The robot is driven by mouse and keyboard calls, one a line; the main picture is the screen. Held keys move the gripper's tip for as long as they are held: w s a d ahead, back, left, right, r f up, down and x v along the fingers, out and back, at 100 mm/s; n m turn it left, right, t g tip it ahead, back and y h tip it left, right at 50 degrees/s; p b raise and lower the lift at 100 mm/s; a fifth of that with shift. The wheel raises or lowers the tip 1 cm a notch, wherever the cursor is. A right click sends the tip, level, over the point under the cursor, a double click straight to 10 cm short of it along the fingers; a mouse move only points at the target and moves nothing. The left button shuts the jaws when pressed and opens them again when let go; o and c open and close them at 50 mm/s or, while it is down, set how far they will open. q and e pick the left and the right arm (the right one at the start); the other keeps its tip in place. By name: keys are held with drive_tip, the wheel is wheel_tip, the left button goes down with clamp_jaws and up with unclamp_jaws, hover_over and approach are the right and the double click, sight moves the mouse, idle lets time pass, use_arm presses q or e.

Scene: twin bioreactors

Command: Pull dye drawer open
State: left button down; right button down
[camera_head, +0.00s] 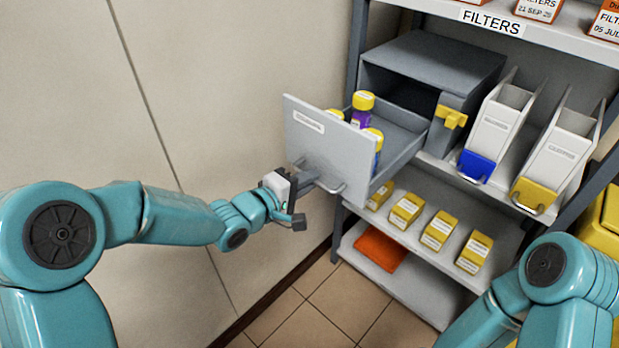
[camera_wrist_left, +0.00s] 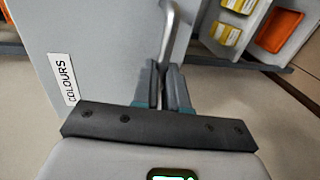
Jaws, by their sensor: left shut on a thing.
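The dye drawer (camera_head: 325,146) is a grey drawer standing well out of its grey housing (camera_head: 430,62). Its front panel carries a label that reads COLOURS in the left wrist view (camera_wrist_left: 68,80). Several yellow-capped bottles (camera_head: 362,108) stand inside; one is purple and one blue. My left gripper (camera_head: 311,183) is at the drawer's front, shut on the metal handle (camera_wrist_left: 170,35), which shows between its fingers in the left wrist view. The gripper's fingertips are partly hidden in the head view. My right arm shows at the lower right, but its gripper is out of view.
The shelf below holds several yellow boxes (camera_head: 405,210), with an orange item (camera_head: 380,248) on the lowest shelf. White bins with a blue front (camera_head: 476,166) and a yellow front (camera_head: 533,195) stand right of the housing. A bare wall (camera_head: 220,80) is at left.

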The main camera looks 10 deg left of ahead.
idle(0.3)
use_arm(q)
drive_tip(key=c, duration=1.2)
unclamp_jaws()
drive_tip(key=shift+s+a, duration=0.1)
drive_tip(key=p+v, duration=0.1)
drive_tip(key=v, duration=1.5)
drive_tip(key=shift+s, duration=0.1)
drive_tip(key=shift+r, duration=0.1)
